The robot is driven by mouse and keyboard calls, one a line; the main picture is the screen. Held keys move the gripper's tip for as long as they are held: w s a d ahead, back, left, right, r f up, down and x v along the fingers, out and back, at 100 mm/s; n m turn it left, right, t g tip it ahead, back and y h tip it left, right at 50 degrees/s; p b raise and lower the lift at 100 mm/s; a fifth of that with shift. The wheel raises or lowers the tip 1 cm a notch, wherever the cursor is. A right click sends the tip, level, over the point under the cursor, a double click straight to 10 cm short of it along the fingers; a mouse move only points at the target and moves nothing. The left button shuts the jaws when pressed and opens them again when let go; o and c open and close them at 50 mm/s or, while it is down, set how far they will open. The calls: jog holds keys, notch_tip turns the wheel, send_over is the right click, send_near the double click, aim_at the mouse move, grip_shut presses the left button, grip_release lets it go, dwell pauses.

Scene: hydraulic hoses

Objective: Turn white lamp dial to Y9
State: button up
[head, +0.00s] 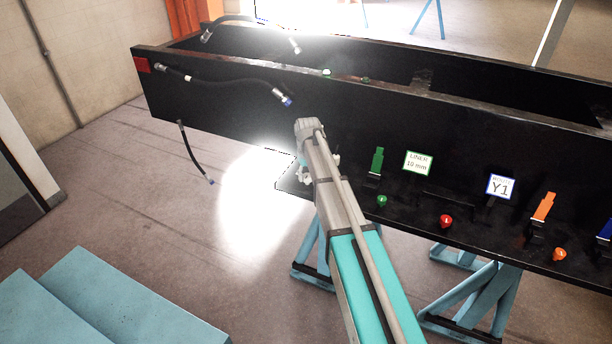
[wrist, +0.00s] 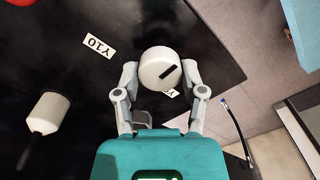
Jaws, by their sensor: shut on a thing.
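A label reading Y10 (wrist: 98,45) lies to the dial's upper left. A second label (wrist: 171,93) is partly hidden under the dial's lower edge; only a Y can be made out. A white lamp (wrist: 48,112) stands to the left. In the head view my arm hides most of the dial, and my gripper (head: 304,172) is at the shelf's left end.
A black bench (head: 230,110) carries hoses (head: 220,82) on its wall. The floor at the left is mostly clear, with blue steps (head: 120,300) in front.

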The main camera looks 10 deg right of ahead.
jog(key=o, duration=1.2)
jog(key=shift+c, duration=0.2)
jog(key=s+m, duration=0.2)
jog(key=s, duration=2.7)
jog(key=shift+a+f+b, duration=0.2)
jog(key=shift+f+b, duration=0.15)
